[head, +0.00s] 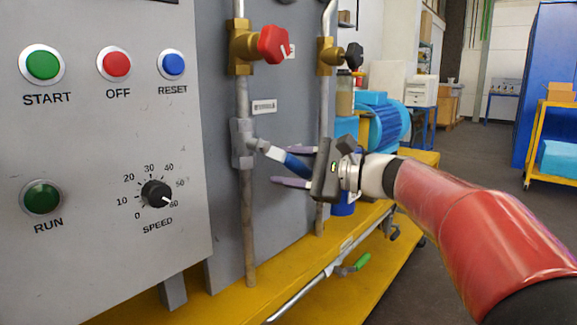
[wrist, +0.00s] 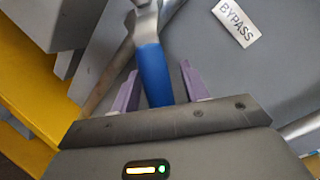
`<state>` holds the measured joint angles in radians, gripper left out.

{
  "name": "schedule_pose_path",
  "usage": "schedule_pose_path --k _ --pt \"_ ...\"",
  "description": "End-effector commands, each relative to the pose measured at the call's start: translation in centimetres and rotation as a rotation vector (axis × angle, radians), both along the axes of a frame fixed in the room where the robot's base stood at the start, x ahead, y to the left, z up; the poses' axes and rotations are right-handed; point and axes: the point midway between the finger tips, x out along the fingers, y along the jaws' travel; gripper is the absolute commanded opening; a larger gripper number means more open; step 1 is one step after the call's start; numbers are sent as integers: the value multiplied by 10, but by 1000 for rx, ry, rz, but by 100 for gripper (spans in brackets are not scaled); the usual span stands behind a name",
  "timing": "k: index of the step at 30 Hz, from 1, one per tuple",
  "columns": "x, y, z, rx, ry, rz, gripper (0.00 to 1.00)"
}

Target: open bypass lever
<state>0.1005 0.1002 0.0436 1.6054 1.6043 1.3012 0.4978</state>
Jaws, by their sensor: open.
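The bypass lever has a blue grip (head: 296,164) on a grey metal arm, fixed to a grey valve body (head: 243,143) on a vertical pipe. In the head view it slants down to the right from the valve. My gripper (head: 279,167) is open, with one purple finger above the grip and one below. In the wrist view the blue grip (wrist: 153,75) runs between the two fingers of my gripper (wrist: 160,70), with a gap visible on the right side. The grip's lower end is hidden behind the gripper body.
A label reading BYPASS (wrist: 236,22) is on the panel beside the lever. A red knob (head: 270,45) sits above on the same pipe. A second pipe (head: 322,130) stands to the right. A yellow base (head: 250,300) and a green-handled lever (head: 361,262) lie below.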

Motion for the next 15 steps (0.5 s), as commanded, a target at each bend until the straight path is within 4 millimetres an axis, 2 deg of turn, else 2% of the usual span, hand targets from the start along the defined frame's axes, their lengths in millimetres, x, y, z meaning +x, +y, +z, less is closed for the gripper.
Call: schedule_pose_path --k 7,15 --pt "0 1 0 0 0 0 45" --pt "0 1 0 0 0 0 11"
